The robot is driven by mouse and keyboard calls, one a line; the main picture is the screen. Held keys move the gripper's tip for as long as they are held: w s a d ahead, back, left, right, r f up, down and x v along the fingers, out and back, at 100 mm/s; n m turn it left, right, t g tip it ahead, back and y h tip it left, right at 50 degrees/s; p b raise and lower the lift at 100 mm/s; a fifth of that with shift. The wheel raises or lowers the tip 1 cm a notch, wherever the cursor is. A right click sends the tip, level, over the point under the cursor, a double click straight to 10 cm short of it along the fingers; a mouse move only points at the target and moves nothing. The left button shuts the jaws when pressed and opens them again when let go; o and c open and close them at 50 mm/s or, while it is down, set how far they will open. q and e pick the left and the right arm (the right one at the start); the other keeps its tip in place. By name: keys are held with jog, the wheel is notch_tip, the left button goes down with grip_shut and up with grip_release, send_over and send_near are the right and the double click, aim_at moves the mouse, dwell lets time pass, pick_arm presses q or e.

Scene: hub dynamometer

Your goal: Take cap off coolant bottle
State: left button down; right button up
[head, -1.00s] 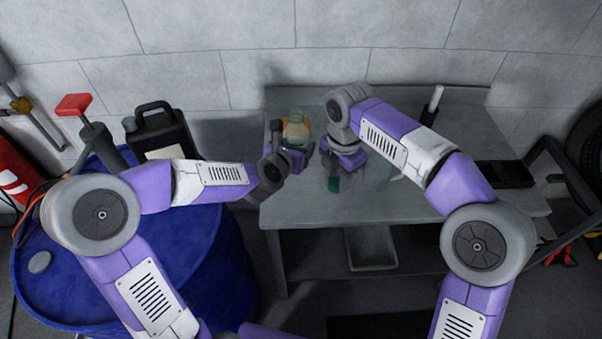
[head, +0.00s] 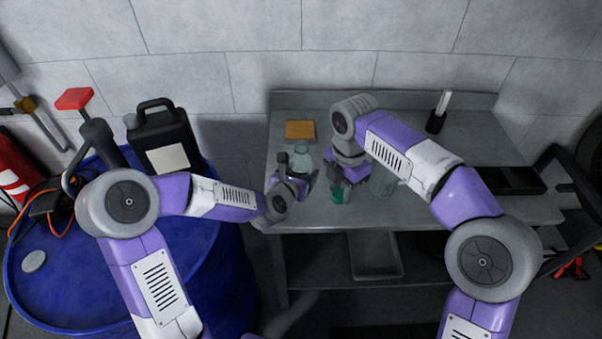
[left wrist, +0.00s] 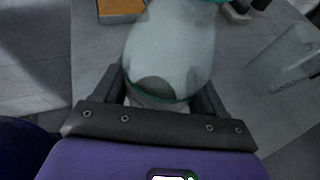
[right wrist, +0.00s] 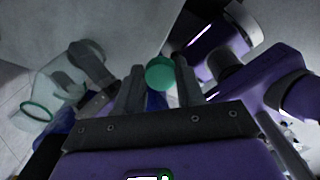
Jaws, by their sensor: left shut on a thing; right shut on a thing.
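The coolant bottle (head: 302,160) is pale, see-through plastic with green trim, over the left part of the workbench. My left gripper (head: 304,177) is shut on it; in the left wrist view the bottle (left wrist: 168,50) fills the space between the fingers. My right gripper (head: 341,186) is shut on the green cap (head: 338,196), which shows between its fingertips in the right wrist view (right wrist: 160,73). There the cap is apart from the bottle (right wrist: 60,85), which lies off to the left. I cannot tell whether the bottle touches the bench.
An orange sponge-like block (head: 300,130) lies behind the bottle on the grey workbench (head: 440,205). A clear glass vessel (left wrist: 288,55) stands to the right of the bottle. A dark holder (head: 436,121) and black tray (head: 510,180) are further right. A blue drum (head: 110,285) stands left with a black jug (head: 165,140).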

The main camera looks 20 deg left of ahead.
pick_arm(q)
jog(key=shift+f, duration=0.1)
pick_arm(e)
jog(key=shift+f, duration=0.2)
pick_arm(q)
jog(key=shift+c, duration=0.4)
grip_release()
pick_arm(e)
jog(key=shift+r, duration=0.1)
